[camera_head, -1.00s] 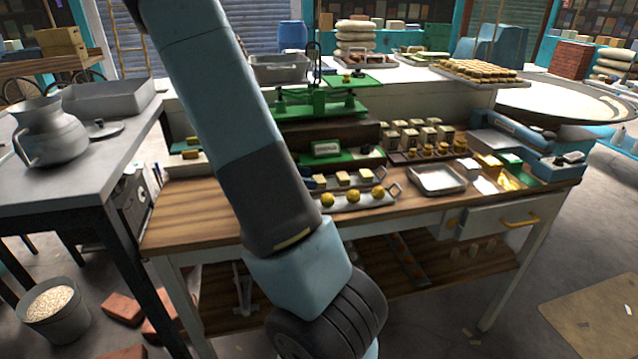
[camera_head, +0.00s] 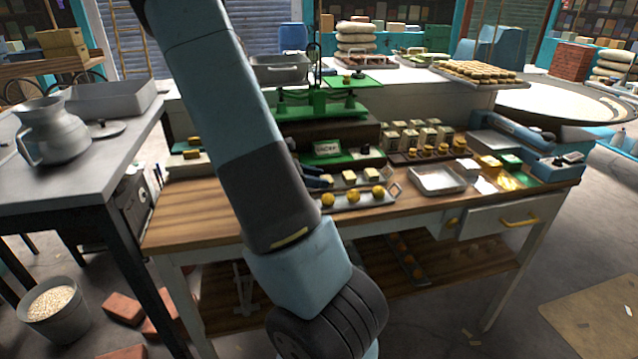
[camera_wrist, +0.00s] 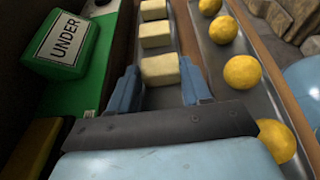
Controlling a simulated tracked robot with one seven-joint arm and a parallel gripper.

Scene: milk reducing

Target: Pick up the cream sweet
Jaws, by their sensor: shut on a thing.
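Three cream sweets show as pale cubes in a row in the wrist view. The nearest cream sweet (camera_wrist: 160,70) is between the fingertips of my gripper (camera_wrist: 160,82), which is shut on it. The other two, the middle one (camera_wrist: 156,35) and the far one (camera_wrist: 153,10), lie beyond it in the same narrow metal tray (camera_wrist: 160,98). In the head view, my blue gripper fingers (camera_head: 318,180) are at the left end of the row, beside a free cream sweet (camera_head: 349,177). The held sweet is hidden there.
A green box with an "UNDER" sign (camera_wrist: 62,40) stands at left.

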